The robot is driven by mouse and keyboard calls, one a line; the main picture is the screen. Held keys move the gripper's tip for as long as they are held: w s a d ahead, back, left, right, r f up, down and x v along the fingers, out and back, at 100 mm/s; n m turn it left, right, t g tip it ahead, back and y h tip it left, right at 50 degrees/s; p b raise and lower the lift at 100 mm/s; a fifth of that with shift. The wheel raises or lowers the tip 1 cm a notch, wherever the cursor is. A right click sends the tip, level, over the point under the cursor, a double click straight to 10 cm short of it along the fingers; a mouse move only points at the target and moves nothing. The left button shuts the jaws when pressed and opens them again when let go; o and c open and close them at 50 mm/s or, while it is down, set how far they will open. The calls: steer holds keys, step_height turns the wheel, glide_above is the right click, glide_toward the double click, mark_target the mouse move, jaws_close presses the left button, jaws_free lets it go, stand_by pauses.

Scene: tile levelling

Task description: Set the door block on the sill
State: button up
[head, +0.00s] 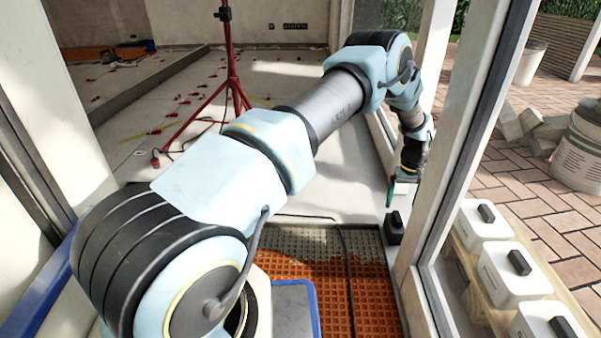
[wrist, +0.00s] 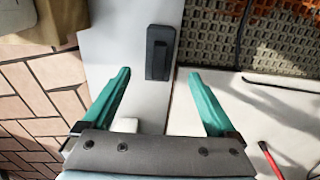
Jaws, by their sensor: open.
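The door block, a small black block (head: 395,228), stands on the pale sill beside the door frame in the head view. In the wrist view the block (wrist: 160,52) lies on the sill, a light grey strip (wrist: 108,45), ahead of the fingertips and roughly between their lines. My gripper (head: 391,191) hangs above and beyond the block in the head view. In the wrist view its two green fingers (wrist: 158,75) are spread wide with nothing held between them. A small white piece shows by the left finger; I cannot tell what it is.
The door frame post (head: 455,145) stands close to the right of my arm. White boxes with black handles (head: 485,222) sit outside on wood. A red tripod (head: 232,75) stands on the tiled floor. Orange matting (head: 375,295) with a black cable borders the sill.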

steer(key=a+r, duration=1)
steer(key=a, duration=0.3)
steer(key=a+r, duration=1)
steer(key=a, duration=0.3)
steer(key=s+a+r, duration=0.3)
steer(key=s+a, duration=0.5)
steer(key=a, duration=0.1)
steer(key=s+a+r+t, duration=0.1)
steer(key=s+a+r, duration=0.2)
steer(key=s+a, duration=0.5)
steer(key=shift+s+a+r+t, duration=0.3)
steer(key=shift+s+a, duration=0.05)
steer(key=shift+a, duration=0.3)
step_height(320, 180, up, 50)
steer(key=p, duration=5)
steer(key=shift+r, duration=0.25)
